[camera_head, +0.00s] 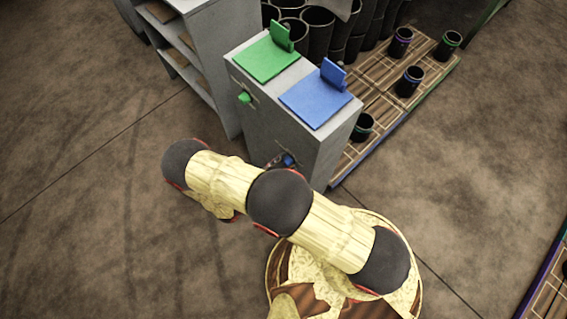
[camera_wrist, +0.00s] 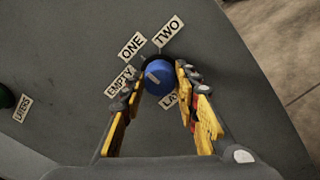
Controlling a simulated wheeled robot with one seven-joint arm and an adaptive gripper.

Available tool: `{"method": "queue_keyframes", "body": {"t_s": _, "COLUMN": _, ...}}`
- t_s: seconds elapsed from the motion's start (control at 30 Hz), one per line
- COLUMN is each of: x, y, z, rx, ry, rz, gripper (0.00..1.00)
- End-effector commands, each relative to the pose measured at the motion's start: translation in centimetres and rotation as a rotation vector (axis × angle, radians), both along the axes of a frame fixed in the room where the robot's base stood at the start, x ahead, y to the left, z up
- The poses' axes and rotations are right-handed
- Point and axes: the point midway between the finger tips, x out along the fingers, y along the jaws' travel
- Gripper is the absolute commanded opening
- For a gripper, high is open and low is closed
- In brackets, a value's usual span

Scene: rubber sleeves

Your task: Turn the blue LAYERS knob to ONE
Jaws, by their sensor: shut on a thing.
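The blue knob (camera_wrist: 160,80) sits on the grey cabinet face in the wrist view, with a pale pointer mark on its left part. Labels EMPTY (camera_wrist: 120,81), ONE (camera_wrist: 131,46) and TWO (camera_wrist: 168,31) fan around its upper left side. I cannot tell exactly which label the mark points at. A LAYERS label (camera_wrist: 170,100) below it is partly hidden. My gripper (camera_wrist: 159,77) is shut on the blue knob, one yellow finger on each side. In the head view the blue knob (camera_head: 289,160) shows low on the cabinet front, partly covered.
The cabinet (camera_head: 320,158) has a green lid (camera_head: 265,60) and a blue lid (camera_head: 315,99) on top. A green knob (camera_head: 244,98) sits on the same face. Black sleeves (camera_head: 409,81) stand on a wooden board at right. Open floor lies left.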

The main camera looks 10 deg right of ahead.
Motion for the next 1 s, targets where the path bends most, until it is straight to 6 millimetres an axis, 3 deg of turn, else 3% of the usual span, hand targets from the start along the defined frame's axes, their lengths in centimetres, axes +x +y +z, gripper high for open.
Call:
{"method": "queue_keyframes", "body": {"t_s": 0.57, "x": -0.03, "y": -0.03, "z": -0.03, "rx": 0.023, "ry": -0.033, "rz": -0.001, "gripper": 0.05}}
{"method": "queue_keyframes", "body": {"t_s": 0.6, "x": -0.04, "y": -0.04, "z": -0.03, "rx": 0.023, "ry": -0.033, "rz": -0.001, "gripper": 0.31}}
{"method": "queue_keyframes", "body": {"t_s": 0.9, "x": -0.02, "y": -0.02, "z": -0.01, "rx": 0.022, "ry": -0.033, "rz": 0.000, "gripper": 0.48}}
{"method": "queue_keyframes", "body": {"t_s": 1.0, "x": -0.02, "y": -0.01, "z": -0.01, "rx": 0.022, "ry": -0.033, "rz": 0.000, "gripper": 0.49}}
